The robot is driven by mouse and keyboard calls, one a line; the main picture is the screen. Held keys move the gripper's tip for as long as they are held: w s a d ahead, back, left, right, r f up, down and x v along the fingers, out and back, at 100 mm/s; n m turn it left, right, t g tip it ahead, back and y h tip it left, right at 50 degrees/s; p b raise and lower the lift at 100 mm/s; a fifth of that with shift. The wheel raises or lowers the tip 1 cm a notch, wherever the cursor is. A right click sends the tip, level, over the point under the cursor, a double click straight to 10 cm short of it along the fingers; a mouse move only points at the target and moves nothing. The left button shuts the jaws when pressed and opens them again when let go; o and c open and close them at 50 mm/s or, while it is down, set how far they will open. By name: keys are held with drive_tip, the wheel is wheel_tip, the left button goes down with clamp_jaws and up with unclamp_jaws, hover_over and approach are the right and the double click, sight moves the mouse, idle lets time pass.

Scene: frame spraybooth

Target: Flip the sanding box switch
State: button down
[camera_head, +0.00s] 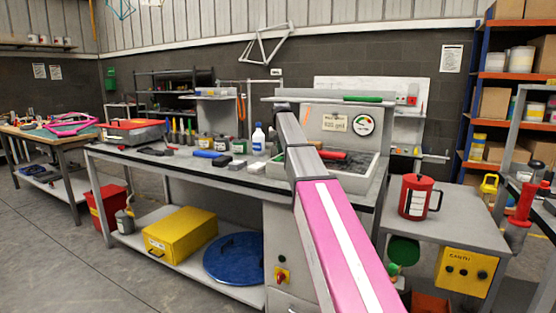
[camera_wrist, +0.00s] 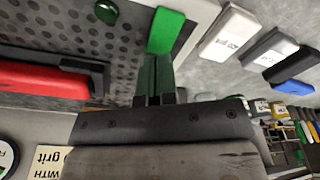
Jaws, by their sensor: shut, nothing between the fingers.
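The sanding box (camera_head: 368,185) is a grey perforated tray on the bench, with a back panel that bears a grit sign and a round gauge (camera_head: 363,125). Its perforated top (camera_wrist: 40,30) shows in the wrist view. A red and yellow rotary switch (camera_head: 281,275) sits on the grey cabinet front below the bench top. It does not show in the wrist view. My gripper (camera_wrist: 157,62) is shut and empty above the box's edge. A bright green block (camera_wrist: 166,30) lies in line with its tips; I cannot tell whether they touch. My arm hides my gripper in the head view.
A red-handled block (camera_wrist: 45,80) lies on the perforated top. Bottles and small blocks stand along the bench (camera_head: 170,160) to the left. A red mug (camera_head: 418,197) stands on the right side table, above a yellow control box (camera_head: 465,270). The floor at the left front is clear.

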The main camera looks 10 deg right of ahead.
sight(280, 157)
drive_tip(key=shift+r, duration=2.55)
